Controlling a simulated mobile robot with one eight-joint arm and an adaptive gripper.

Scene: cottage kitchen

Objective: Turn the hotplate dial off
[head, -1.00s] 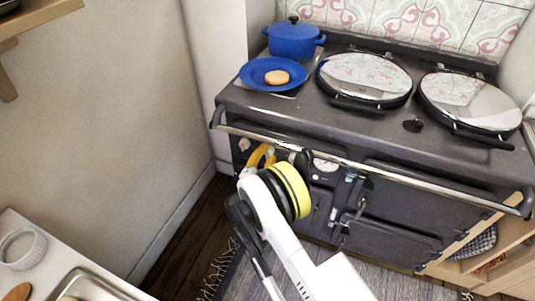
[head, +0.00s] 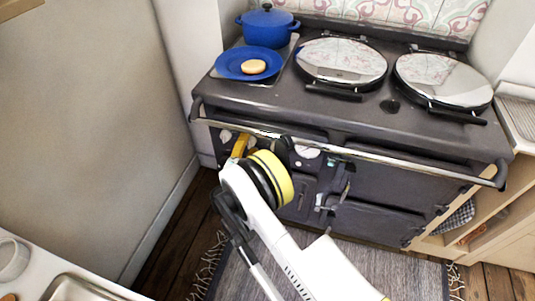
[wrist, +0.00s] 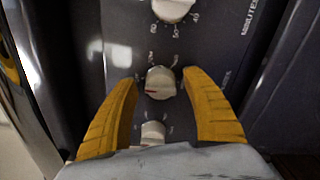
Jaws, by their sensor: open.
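Three cream dials sit in a row on the dark stove panel in the wrist view. The middle dial (wrist: 160,83) has a red mark on its left side and lies between my gripper's (wrist: 160,78) two yellow fingers, with gaps on both sides. One dial (wrist: 172,9) is above it, near the word "MINUTES", and another (wrist: 153,132) is below, partly hidden by my wrist. I cannot read which is the hotplate dial. In the head view my gripper (head: 240,144) is at the left of the stove front, under the rail, with one dial (head: 225,135) showing beside it.
A metal rail (head: 350,152) runs along the stove front (head: 385,190), above the panel. A blue plate (head: 232,65) with a round bun (head: 254,66) and a blue pot (head: 267,27) stand on top, left of two round lids. A wall is close on the left.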

